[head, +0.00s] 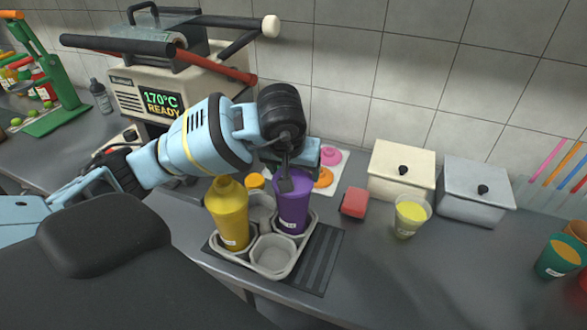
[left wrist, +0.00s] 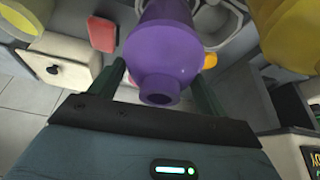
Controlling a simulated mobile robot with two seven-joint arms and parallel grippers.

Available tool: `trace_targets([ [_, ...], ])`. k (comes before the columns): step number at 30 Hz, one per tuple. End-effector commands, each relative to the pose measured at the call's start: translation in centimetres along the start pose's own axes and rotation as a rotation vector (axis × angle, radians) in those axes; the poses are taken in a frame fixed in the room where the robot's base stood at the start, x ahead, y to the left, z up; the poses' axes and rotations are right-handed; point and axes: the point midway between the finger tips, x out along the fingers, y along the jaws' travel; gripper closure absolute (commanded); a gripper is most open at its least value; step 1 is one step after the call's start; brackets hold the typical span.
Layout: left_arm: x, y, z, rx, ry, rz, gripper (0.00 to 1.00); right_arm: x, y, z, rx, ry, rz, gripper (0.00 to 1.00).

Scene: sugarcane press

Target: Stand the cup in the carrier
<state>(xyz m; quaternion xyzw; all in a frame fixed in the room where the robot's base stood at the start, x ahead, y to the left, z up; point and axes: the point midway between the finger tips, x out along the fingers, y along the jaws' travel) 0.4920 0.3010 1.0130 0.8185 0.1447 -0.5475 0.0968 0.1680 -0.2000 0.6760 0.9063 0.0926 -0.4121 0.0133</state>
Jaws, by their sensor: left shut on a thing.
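A purple cup (head: 291,212) stands upright at the right compartment of the grey carrier (head: 273,258). Its base is hidden behind the carrier's rim, so I cannot tell whether it rests on the bottom. My left gripper (head: 293,176) is shut on the purple cup from above and behind. The left wrist view shows the purple cup (left wrist: 165,58) between the two fingers. A yellow cup (head: 229,215) stands in the carrier's left compartment. The front and back compartments look empty. My right gripper is not in view.
A clear cup of yellow juice (head: 411,215) and a red block (head: 354,203) stand right of the carrier. A cream box (head: 401,172) and a grey box (head: 475,190) are by the wall. A dark drip mat (head: 322,262) lies under the carrier. A sealing machine (head: 130,82) stands back left.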

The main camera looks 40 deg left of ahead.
Motion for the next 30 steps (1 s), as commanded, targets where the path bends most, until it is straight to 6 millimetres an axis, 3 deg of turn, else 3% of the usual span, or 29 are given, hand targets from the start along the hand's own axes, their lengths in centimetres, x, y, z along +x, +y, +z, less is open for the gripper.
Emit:
trace_targets([
  [12,0.4,0.0,0.1,-0.001,0.004,0.001,0.84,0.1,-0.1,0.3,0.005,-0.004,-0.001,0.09],
  [13,0.4,0.0,0.2,-0.001,0.002,0.0,0.21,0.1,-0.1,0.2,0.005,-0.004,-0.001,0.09],
  [17,0.4,0.0,0.1,-0.001,0.002,0.001,0.04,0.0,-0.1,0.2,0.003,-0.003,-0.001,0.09],
  [26,0.3,0.0,0.1,-0.001,0.002,0.001,0.02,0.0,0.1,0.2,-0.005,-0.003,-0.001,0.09],
  [30,-0.6,0.1,-0.1,-0.001,0.005,0.003,0.02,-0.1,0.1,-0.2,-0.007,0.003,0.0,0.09],
])
